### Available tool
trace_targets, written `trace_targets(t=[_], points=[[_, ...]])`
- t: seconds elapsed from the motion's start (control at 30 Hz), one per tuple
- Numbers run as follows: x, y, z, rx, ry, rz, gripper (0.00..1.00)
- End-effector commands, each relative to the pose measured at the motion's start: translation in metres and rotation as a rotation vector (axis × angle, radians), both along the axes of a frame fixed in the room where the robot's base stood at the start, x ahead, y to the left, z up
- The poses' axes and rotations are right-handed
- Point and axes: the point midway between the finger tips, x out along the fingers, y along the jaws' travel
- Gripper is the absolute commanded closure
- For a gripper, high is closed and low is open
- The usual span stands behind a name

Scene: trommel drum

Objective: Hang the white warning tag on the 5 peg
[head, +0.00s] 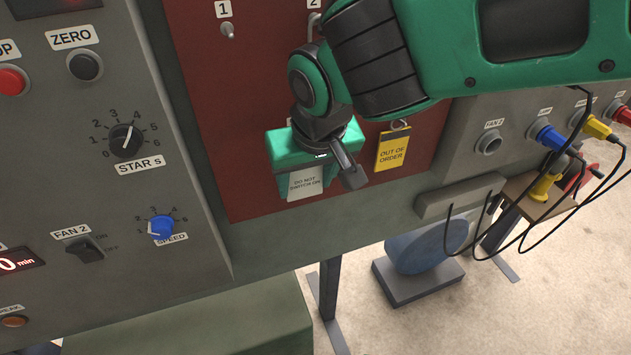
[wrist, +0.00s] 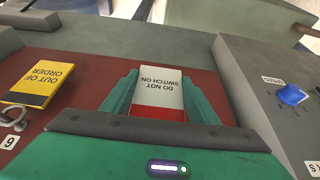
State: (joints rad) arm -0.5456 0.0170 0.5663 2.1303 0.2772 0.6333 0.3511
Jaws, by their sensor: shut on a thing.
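The white warning tag (head: 305,185) reads "DO NOT SWITCH ON" and has a red band, seen in the wrist view (wrist: 160,85). My gripper (head: 308,165) is shut on it, with the tag between the two green fingers (wrist: 158,98). The tag is in front of the lower part of the dark red panel (head: 225,130). The 5 peg and its label do not show; my gripper and arm cover that part of the panel. I cannot tell whether the tag touches a peg.
A yellow "OUT OF ORDER" tag (head: 392,152) hangs on a peg to the right, beside a label (wrist: 9,142) that looks like 6. Peg 1 (head: 228,31) is bare at upper left. A grey console with knobs (head: 126,137) borders the panel. Coloured plugs and cables (head: 545,185) are at right.

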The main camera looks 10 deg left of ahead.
Motion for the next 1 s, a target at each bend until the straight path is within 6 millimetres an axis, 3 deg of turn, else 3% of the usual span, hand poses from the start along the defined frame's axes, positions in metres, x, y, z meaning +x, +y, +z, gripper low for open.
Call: trace_targets(t=[0.5,1.0], points=[[0.022,0.013,-0.004,0.0,0.0,-0.001,0.67],[0.029,0.016,-0.01,0.0,0.0,-0.002,0.67]])
